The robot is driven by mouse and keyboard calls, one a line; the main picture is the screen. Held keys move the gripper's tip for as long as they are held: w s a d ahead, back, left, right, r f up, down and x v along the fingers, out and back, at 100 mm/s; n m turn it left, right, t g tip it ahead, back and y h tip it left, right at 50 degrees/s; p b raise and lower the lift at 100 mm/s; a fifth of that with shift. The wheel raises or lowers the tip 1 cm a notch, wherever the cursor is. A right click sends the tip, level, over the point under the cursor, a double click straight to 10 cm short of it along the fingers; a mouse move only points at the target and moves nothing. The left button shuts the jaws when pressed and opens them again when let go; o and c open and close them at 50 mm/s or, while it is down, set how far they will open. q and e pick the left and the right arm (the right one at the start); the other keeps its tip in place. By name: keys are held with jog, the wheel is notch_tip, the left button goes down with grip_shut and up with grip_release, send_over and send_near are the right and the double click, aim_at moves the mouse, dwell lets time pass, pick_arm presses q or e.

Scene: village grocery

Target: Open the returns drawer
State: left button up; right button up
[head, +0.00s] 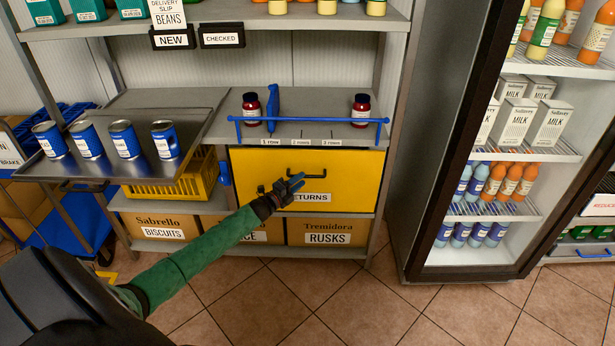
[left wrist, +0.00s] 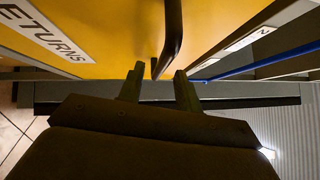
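The returns drawer (head: 350,165) has a yellow front in the middle of the shelf unit, and it looks shut. Its dark bar handle (head: 315,175) is on the upper middle of the front; in the left wrist view the handle (left wrist: 173,35) runs down toward the gap between my fingers. The RETURNS label (head: 312,197) is partly hidden by my gripper; it also shows in the left wrist view (left wrist: 45,30). My left gripper (head: 292,183) is at the handle's left part, fingers apart and not closed on it. Whether it touches is unclear. My right gripper is not in view.
A blue rail (head: 310,121) and two dark red jars (head: 251,108) are on the shelf above. A metal tray (head: 95,167) with several blue cans juts out at left, over a yellow crate (head: 160,190). A fridge (head: 450,262) stands at right. Tiled floor (head: 350,300) in front is open.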

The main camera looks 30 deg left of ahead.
aim_at(308, 156)
pick_arm(q)
jog(key=shift+x, duration=1.9)
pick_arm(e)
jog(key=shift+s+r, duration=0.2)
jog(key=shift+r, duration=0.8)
pick_arm(q)
grip_shut()
